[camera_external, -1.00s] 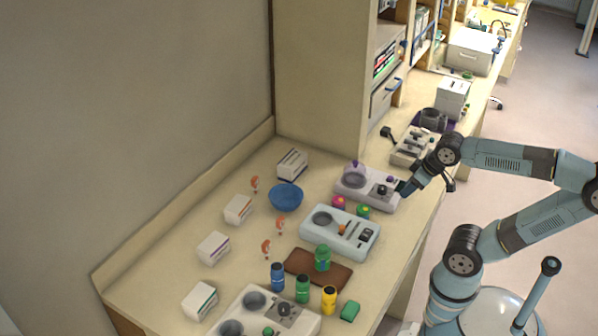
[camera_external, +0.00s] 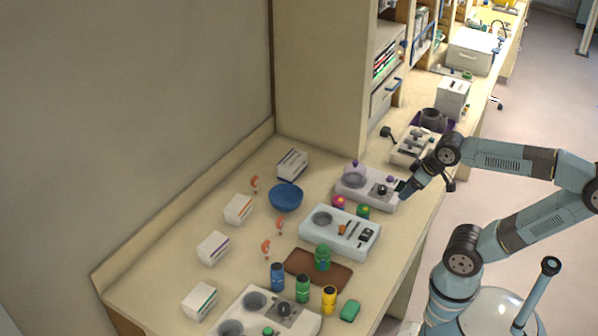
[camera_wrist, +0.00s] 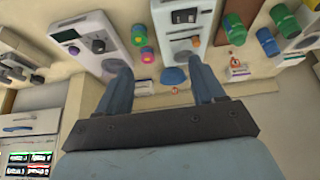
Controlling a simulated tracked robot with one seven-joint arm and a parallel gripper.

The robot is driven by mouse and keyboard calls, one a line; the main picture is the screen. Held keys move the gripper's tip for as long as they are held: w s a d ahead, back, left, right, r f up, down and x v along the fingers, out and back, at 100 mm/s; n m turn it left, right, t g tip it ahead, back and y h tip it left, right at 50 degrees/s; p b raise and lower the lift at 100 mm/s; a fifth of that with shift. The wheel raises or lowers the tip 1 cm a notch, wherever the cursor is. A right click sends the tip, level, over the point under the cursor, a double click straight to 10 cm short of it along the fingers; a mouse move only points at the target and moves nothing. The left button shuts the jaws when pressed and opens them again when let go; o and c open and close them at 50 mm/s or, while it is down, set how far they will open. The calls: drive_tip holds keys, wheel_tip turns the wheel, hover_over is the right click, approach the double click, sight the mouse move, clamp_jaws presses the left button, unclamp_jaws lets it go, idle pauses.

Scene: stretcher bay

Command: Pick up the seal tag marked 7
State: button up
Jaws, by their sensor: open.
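Three small orange-and-white tags lie on the counter in the external view: one left of the blue bowl (camera_external: 254,184), one just below the bowl (camera_external: 280,225), and one nearer the brown mat (camera_external: 266,249). Their markings are too small to read, so I cannot tell which is marked 7. My gripper (camera_external: 404,188) is open and empty at the counter's right side, by the grey device with purple knobs, apart from the tags. In the wrist view, its two fingers (camera_wrist: 160,73) are spread; a small orange-red spot (camera_wrist: 175,91) shows between them, possibly a tag.
The blue bowl (camera_external: 286,197) stands mid-counter. Several white boxes (camera_external: 214,248) line the wall side. Devices (camera_external: 340,231) and (camera_external: 367,187), with pink and green round items between, stand between my gripper and the tags. Colored bottles (camera_external: 303,289) stand near the front.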

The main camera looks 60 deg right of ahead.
drive_tip(key=w+r, duration=0.2)
drive_tip(key=w, duration=0.4)
drive_tip(key=w+r, duration=0.3)
drive_tip(key=w, duration=0.4)
drive_tip(key=g, duration=0.1)
hover_over(254, 178)
drive_tip(key=s, duration=0.4)
wheel_tip(254, 178, down, 14)
drive_tip(key=x, duration=1.3)
drive_tip(key=shift+f, duration=0.3)
drive_tip(key=shift+c, duration=0.2)
drive_tip(key=c, duration=1)
